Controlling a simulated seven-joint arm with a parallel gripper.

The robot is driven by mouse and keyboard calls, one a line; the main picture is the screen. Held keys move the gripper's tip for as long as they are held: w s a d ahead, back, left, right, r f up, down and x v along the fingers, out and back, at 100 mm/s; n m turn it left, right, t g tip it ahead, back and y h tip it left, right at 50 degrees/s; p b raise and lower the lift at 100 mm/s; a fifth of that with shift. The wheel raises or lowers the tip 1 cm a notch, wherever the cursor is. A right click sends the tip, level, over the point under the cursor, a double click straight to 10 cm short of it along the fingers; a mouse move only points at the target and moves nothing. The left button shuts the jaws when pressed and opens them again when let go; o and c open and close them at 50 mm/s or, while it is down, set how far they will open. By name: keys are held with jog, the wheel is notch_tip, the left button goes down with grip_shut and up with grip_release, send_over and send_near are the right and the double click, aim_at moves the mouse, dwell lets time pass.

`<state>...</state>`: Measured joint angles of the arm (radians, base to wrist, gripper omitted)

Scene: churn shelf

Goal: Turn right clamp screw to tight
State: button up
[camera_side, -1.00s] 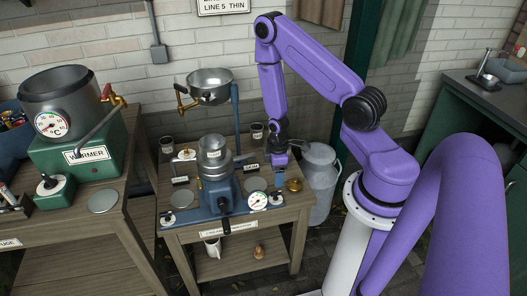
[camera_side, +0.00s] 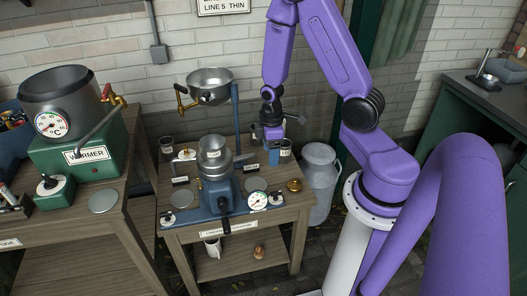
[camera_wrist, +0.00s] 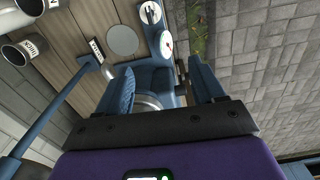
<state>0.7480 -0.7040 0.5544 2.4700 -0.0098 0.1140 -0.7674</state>
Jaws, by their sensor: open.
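The blue separator (camera_side: 217,190) stands on the small wooden table with a grey metal cup (camera_side: 213,150) on top. A grey bar (camera_side: 245,156) sticks out on its right side; I cannot tell whether this is the right clamp screw. My gripper (camera_side: 273,157) is to the right of the separator, above the table's back right part, and touches nothing I can see. In the wrist view my gripper (camera_wrist: 165,88) has its two blue fingers wide apart. Part of the blue separator (camera_wrist: 150,74) shows beyond and between them. No clamp screw is clearly visible there.
A blue post (camera_side: 235,120) carries a steel bowl (camera_side: 210,88). A labelled cup (camera_side: 286,149) is beside my gripper. A milk can (camera_side: 320,180) stands right of the table.

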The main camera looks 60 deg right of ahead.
jog(key=s+a+r+n, duration=0.1)
jog(key=s+a+r, duration=0.2)
jog(key=a+r, duration=0.6)
jog(key=shift+s+a+n, duration=0.4)
jog(key=shift+a, duration=0.5)
jog(key=s+a+r+n, duration=0.1)
jog(key=s+a+r, duration=0.1)
jog(key=s+r, duration=0.2)
jog(key=s+a+r+n, duration=0.1)
jog(key=s+a+r, duration=0.1)
jog(key=s+r, duration=0.3)
jog(key=s, duration=0.4)
jog(key=shift+a, duration=0.35)
